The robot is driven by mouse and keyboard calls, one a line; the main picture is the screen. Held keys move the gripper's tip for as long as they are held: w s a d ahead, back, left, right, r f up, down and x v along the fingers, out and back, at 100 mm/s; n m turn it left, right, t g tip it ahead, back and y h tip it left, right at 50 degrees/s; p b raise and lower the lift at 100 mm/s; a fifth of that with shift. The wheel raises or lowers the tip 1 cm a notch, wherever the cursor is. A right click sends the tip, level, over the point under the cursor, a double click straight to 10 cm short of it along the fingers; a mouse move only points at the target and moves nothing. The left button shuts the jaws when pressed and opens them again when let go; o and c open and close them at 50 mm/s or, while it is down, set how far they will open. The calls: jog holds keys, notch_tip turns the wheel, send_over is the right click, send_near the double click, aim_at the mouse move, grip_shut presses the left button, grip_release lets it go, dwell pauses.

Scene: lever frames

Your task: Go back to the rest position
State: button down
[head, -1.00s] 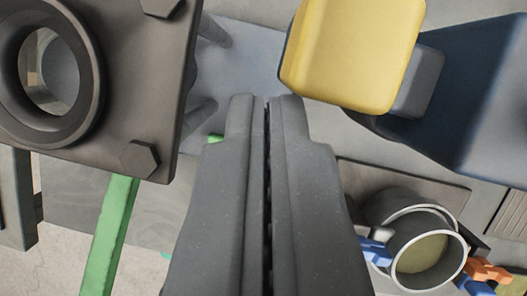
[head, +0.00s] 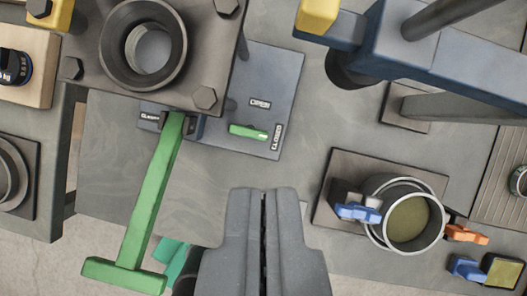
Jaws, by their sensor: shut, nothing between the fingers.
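My gripper (head: 264,195) is at the lower middle of the view. Its two fingers are pressed together with only a thin dark seam between them, and nothing is held. The fingertips appear over bare grey surface, apart from the objects in the picture. A green T-shaped lever (head: 150,200) hangs to the left of the fingers from under a grey bolted plate (head: 195,45). A blue lever arm (head: 400,45) with a yellow end block (head: 318,14) is at the upper right, partly cut off by the top edge.
A blue-grey panel (head: 280,80) with OPEN and CLOSED labels and a small green handle (head: 248,132) is above the fingers. A round metal cup (head: 437,190) with blue and orange clips stands at right. A black weight (head: 14,66) sits at far left. Grey surface lies between.

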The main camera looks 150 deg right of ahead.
jog(key=s+d+r+m+t+b, duration=0.2)
jog(key=s+d+r+t, duration=0.2)
jog(key=r, duration=0.6)
jog(key=s+d+r+m+t+h+b, duration=0.1)
jog(key=s+d+r+t, duration=0.3)
jog(key=s+r, duration=0.4)
jog(key=s+d+r+m+t+h+b, duration=0.1)
jog(key=s+d+r+m+t+b, duration=0.2)
jog(key=r, duration=0.9)
jog(key=s+d, duration=0.2)
jog(key=s, duration=0.1)
jog(key=shift+s+r+m+t, duration=0.25)
jog(key=shift+s+m+t, duration=0.1)
jog(key=shift+m+t, duration=0.05)
